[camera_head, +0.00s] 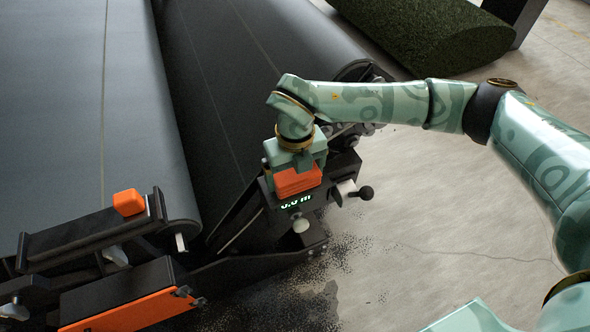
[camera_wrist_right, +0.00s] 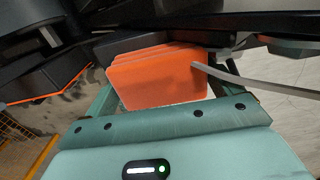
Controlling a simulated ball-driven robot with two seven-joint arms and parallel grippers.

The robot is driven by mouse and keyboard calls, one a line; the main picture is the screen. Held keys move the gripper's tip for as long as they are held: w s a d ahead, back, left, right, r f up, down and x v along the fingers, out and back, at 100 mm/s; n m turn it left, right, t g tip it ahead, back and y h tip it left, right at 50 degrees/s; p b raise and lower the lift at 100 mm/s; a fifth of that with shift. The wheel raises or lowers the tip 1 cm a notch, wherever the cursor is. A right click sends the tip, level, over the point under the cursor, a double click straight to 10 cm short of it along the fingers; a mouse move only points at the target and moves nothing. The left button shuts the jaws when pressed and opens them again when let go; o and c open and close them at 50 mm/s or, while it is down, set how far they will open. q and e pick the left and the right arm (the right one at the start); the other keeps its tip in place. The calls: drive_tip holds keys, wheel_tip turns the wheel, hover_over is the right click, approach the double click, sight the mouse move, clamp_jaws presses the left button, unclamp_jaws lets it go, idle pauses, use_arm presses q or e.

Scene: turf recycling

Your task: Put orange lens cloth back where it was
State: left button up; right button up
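The orange lens cloth (camera_head: 297,181) looks like a folded, layered pad. My right gripper (camera_head: 296,168) points down over it and appears shut on it. In the right wrist view the cloth (camera_wrist_right: 155,80) fills the space between the two fingers (camera_wrist_right: 160,90), with its stacked edges showing at the top left. It is at the black display unit (camera_head: 300,204), just above the green digits; I cannot tell whether it touches the unit. My left gripper is not in view.
An orange block (camera_head: 128,202) sits on a black bracket (camera_head: 85,236) at the left. Dark belts (camera_head: 90,110) run behind. A black knob (camera_head: 366,192) sticks out right of the display unit. A turf roll (camera_head: 430,35) lies at the back. The concrete floor at right is mostly clear.

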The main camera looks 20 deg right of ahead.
drive_tip(key=shift+o, duration=0.4)
drive_tip(key=shift+r, duration=0.4)
use_arm(q)
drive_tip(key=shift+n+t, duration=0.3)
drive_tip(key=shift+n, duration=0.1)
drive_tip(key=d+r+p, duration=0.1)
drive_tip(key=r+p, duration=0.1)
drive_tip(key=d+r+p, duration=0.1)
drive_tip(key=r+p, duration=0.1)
drive_tip(key=p, duration=0.1)
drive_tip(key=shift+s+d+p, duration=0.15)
drive_tip(key=shift+p, duration=0.2)
use_arm(e)
wheel_tip(320, 180, up, 12)
drive_tip(key=shift+f, duration=0.25)
drive_tip(key=shift+a+f, duration=0.1)
